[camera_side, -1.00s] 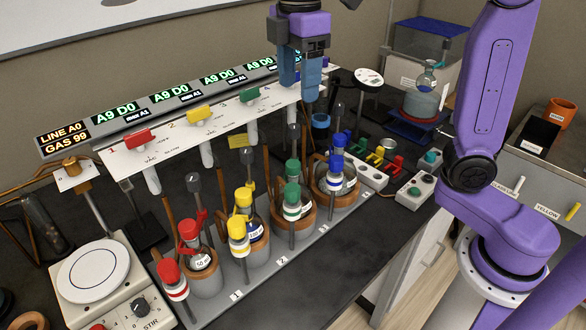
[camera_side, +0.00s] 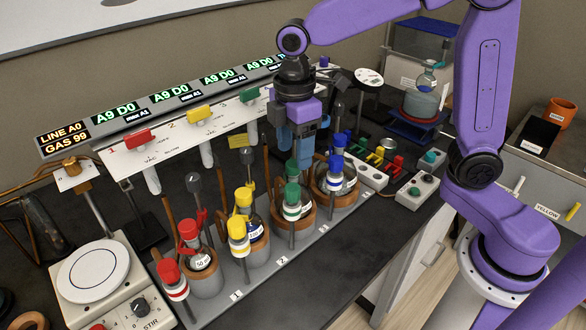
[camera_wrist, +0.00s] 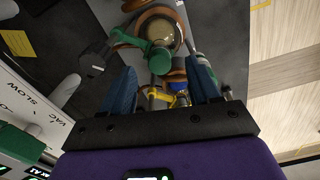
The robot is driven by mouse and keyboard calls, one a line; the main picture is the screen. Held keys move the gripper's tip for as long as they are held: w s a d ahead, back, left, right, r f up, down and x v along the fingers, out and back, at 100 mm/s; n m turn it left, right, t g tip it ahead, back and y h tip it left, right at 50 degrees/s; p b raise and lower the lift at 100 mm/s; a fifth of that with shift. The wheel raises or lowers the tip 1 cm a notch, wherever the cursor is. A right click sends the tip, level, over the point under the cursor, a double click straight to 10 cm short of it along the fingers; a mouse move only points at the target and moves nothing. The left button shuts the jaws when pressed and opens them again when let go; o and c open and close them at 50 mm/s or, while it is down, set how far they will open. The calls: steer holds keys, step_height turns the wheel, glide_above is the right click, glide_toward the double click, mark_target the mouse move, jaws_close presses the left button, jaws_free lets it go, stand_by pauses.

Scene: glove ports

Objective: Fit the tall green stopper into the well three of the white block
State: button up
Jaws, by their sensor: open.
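In the side view a green stopper (camera_side: 292,169) tops the vessel at place 3 of the rack, with a second green-capped piece (camera_side: 292,193) with white bands in front of it. I cannot tell which is the tall one. My gripper (camera_side: 296,160) points down just above them, open and empty. In the wrist view a green part with a side arm (camera_wrist: 158,58) lies ahead between the spread fingers (camera_wrist: 162,88), apart from both. A white block (camera_side: 368,177) with dark wells stands right of the rack; its well numbers are not readable.
The grey rack (camera_side: 283,261) also holds red, yellow and blue-capped vessels close by. Upright rods and the white valve panel (camera_side: 170,140) stand behind. Coloured valve pieces (camera_side: 376,157) and a small box with a teal knob (camera_side: 415,190) are at right.

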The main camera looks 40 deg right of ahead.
mark_target(293, 171)
steer(key=shift+f, duration=1.4)
jaws_close()
steer(key=shift+r, duration=0.1)
